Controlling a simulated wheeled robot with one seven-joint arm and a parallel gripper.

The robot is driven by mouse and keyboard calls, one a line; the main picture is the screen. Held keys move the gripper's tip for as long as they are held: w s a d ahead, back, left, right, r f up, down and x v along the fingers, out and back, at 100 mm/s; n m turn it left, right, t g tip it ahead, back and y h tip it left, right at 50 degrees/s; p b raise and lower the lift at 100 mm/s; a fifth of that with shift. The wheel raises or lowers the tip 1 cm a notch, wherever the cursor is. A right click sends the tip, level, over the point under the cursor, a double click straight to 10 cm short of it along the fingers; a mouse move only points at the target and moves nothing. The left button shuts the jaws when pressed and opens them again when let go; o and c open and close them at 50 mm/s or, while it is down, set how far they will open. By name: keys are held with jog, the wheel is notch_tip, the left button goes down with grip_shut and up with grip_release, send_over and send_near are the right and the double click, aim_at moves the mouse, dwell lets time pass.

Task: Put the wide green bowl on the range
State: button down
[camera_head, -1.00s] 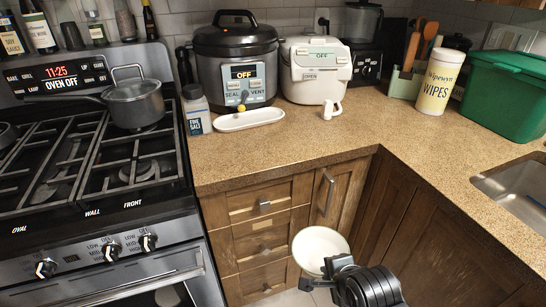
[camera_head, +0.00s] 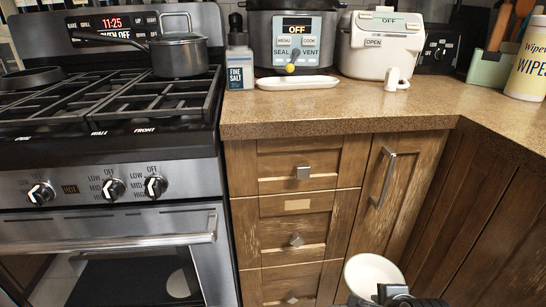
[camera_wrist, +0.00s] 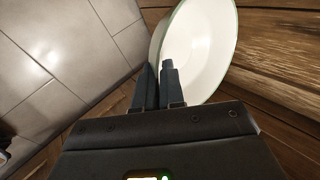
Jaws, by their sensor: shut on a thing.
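The wide bowl (camera_head: 373,275) shows a pale, nearly white inside at the bottom of the head view, in front of the wooden cabinet. In the wrist view the bowl (camera_wrist: 205,55) has a thin greenish rim. My gripper (camera_wrist: 158,80) is shut on its edge, with one finger inside the bowl and the other mostly outside. The bowl is tilted, its opening facing sideways. In the head view my gripper (camera_head: 392,293) is cut off by the bottom edge. The range (camera_head: 110,105) stands at left, with black grates on top.
A lidded pot (camera_head: 180,55) sits at the range's back right, and a dark pan (camera_head: 32,77) at its left. The counter (camera_head: 350,110) right of the range holds a salt container (camera_head: 240,68), a white tray (camera_head: 298,82) and cookers. The front grates look clear.

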notch_tip(320, 180, down, 6)
jog(key=w+b, duration=0.2)
jog(key=b, duration=0.3)
notch_tip(320, 180, up, 32)
jog(key=p, duration=3.1)
jog(key=shift+w+p, duration=0.35)
jog(key=shift+w, duration=0.05)
jog(key=shift+d, duration=0.1)
